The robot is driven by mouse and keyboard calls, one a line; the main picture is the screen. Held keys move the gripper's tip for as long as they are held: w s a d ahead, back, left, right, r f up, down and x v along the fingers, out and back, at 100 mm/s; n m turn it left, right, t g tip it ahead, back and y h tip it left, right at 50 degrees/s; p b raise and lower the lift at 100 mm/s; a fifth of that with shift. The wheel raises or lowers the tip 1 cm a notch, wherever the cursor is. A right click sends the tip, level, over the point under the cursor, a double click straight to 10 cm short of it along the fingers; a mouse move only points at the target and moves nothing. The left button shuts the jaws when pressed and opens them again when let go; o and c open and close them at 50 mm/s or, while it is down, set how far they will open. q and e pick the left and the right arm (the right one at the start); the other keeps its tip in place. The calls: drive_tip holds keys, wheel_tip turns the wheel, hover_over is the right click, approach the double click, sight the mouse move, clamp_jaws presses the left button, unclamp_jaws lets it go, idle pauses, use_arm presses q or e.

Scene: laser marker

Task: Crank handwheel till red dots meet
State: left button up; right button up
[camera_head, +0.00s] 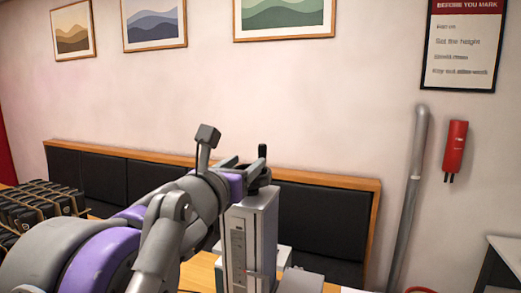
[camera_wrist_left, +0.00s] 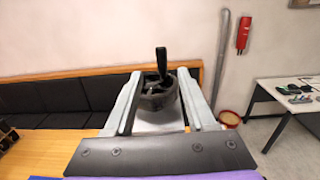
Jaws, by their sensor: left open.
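The laser marker's grey column (camera_head: 250,240) stands upright on a wooden table in the head view. On its top is a black handwheel (camera_head: 259,180) with an upright black crank handle (camera_head: 262,152). My left gripper (camera_head: 246,167) is at the column's top, by the wheel. In the left wrist view the gripper (camera_wrist_left: 160,76) is open, and the handwheel (camera_wrist_left: 157,100) with its handle (camera_wrist_left: 161,62) shows between the two grey fingers. I cannot tell whether a finger touches the wheel or handle. I cannot make out the red dots. My right gripper is not in view.
A black padded bench (camera_head: 320,215) with a wooden top rail runs along the wall behind. Several dark boxed items (camera_head: 40,205) sit at the left. A side table (camera_wrist_left: 292,98) with small items stands at the right. A red extinguisher (camera_head: 455,147) hangs on the wall.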

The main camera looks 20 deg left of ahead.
sight(261, 151)
use_arm(q)
drive_tip(key=w, duration=0.2)
drive_tip(key=w+p, duration=0.1)
drive_tip(key=w, duration=0.5)
drive_tip(key=shift+w+a+r, duration=0.15)
drive_tip(key=shift+w+a, duration=0.1)
drive_tip(key=shift+w, duration=0.75)
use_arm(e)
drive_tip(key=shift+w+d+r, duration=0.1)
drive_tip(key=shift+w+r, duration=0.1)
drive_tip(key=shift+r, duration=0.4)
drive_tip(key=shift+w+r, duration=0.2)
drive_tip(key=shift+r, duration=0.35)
use_arm(q)
clamp_jaws()
